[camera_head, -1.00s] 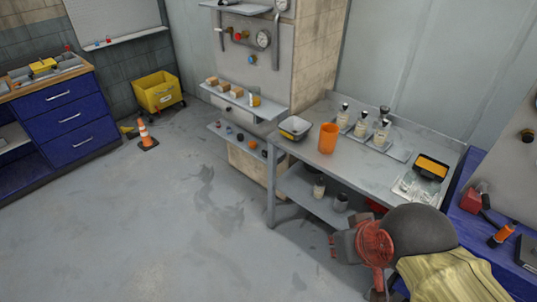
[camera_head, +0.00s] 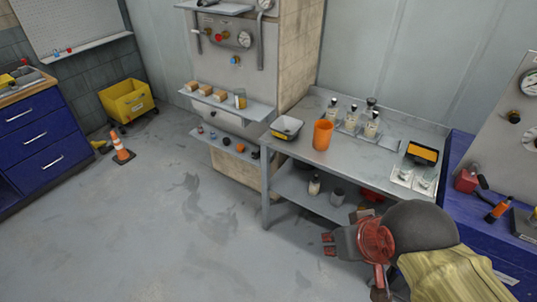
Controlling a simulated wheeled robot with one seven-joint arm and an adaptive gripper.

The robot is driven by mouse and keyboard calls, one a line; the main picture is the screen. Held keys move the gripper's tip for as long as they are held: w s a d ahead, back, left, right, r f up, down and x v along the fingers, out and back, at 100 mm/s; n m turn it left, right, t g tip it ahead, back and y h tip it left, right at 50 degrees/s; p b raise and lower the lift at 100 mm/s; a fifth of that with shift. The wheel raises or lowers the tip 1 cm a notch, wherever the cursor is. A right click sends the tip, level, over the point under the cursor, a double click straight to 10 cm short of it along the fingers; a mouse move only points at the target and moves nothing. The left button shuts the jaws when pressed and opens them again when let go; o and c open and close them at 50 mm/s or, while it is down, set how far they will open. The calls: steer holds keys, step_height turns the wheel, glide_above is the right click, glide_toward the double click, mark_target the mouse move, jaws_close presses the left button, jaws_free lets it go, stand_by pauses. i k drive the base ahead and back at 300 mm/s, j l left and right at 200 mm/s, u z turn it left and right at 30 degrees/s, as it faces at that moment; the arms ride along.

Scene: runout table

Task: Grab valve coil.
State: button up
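I cannot single out the valve coil for sure at this size. Small dark and orange parts (camera_head: 240,148) sit in a row on the lower wall shelf (camera_head: 218,144), left of the workbench. My gripper (camera_head: 328,244) is at the lower right, in front of the bench's lower shelf. It points left, and its reddish fingertips touch nothing that I can see. Whether they are parted is too small to tell. My arm hides part of the bench's lower right side.
An upper wall shelf (camera_head: 255,108) holds small boxes. A traffic cone (camera_head: 121,147) and yellow bin (camera_head: 127,99) stand left. The middle floor is clear.

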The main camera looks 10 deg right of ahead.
mark_target(256, 153)
steer(key=i+j+z, duration=0.15)
steer(key=z, duration=0.3)
steer(key=i+j+z, duration=0.15)
steer(key=j+z, duration=0.4)
steer(key=z, duration=0.3)
steer(key=i+j+z, duration=0.15)
steer(key=j+z, duration=0.15)
steer(key=j, duration=1.2)
steer(key=j+z, duration=0.3)
steer(key=j, duration=2)
